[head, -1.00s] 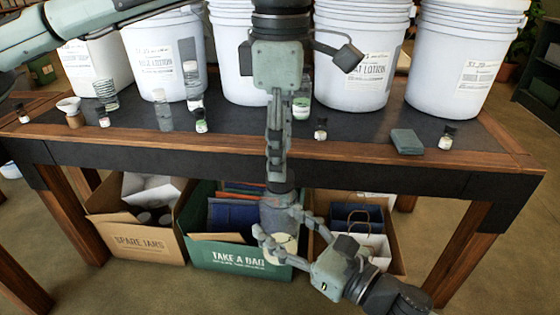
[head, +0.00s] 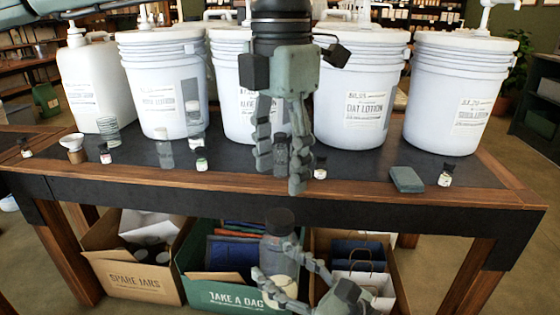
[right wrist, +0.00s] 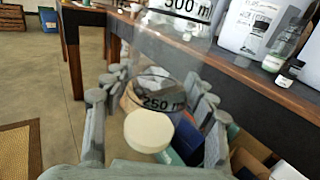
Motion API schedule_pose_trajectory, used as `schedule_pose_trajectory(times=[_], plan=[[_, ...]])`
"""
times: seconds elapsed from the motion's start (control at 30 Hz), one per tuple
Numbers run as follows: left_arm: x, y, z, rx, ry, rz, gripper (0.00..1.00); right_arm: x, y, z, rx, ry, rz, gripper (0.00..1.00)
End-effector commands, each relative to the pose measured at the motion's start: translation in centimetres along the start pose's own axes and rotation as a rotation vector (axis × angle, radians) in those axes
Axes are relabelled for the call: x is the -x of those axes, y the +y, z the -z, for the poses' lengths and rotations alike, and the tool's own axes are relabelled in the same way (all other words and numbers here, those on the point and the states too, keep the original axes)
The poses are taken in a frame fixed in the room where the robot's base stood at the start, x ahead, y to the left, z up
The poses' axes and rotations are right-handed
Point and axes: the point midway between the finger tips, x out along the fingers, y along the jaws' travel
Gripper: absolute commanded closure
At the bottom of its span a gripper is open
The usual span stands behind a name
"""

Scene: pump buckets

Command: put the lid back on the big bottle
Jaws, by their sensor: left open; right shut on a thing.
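The big bottle (head: 279,252) is clear, with a cream patch low on its body. It stands upright in front of the table edge. A dark lid (head: 279,218) sits at its top and looks on the neck; whether it is fully seated I cannot tell. My right gripper (head: 283,287) is shut on the bottle's lower part. The right wrist view shows the clear bottle wall (right wrist: 160,75) with volume marks between the fingers. My left gripper (head: 279,178) is open, pointing down above the lid, apart from it and empty.
The table (head: 240,192) carries large white buckets (head: 360,105), small dark-capped bottles (head: 446,175), clear bottles (head: 195,125) and a grey-green block (head: 407,180). Below are the spare jars box (head: 145,283), a green bag box (head: 215,294) and another box. Part of the tabletop is hidden behind my left gripper.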

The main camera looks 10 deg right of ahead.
Motion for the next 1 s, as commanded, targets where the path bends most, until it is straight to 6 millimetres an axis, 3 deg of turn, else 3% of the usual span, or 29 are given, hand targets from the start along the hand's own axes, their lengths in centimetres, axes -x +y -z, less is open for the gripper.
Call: schedule_pose_trajectory(times=[0.37, 0.8, 1.0], plan=[[-0.2, 0.0, 0.0, 0.010, 0.001, 0.000, 0.47, 0.0, 0.0, 0.0, 0.000, -0.001, 0.000, 1.00], [-6.2, 0.0, 0.1, 0.009, 0.002, 0.001, 0.47, 0.0, 0.0, -0.1, 0.000, -0.001, 0.000, 1.00], [-7.8, 0.1, 0.0, 0.010, 0.000, 0.000, 0.47, 0.0, 0.0, -0.1, 0.000, -0.001, 0.000, 1.00]])
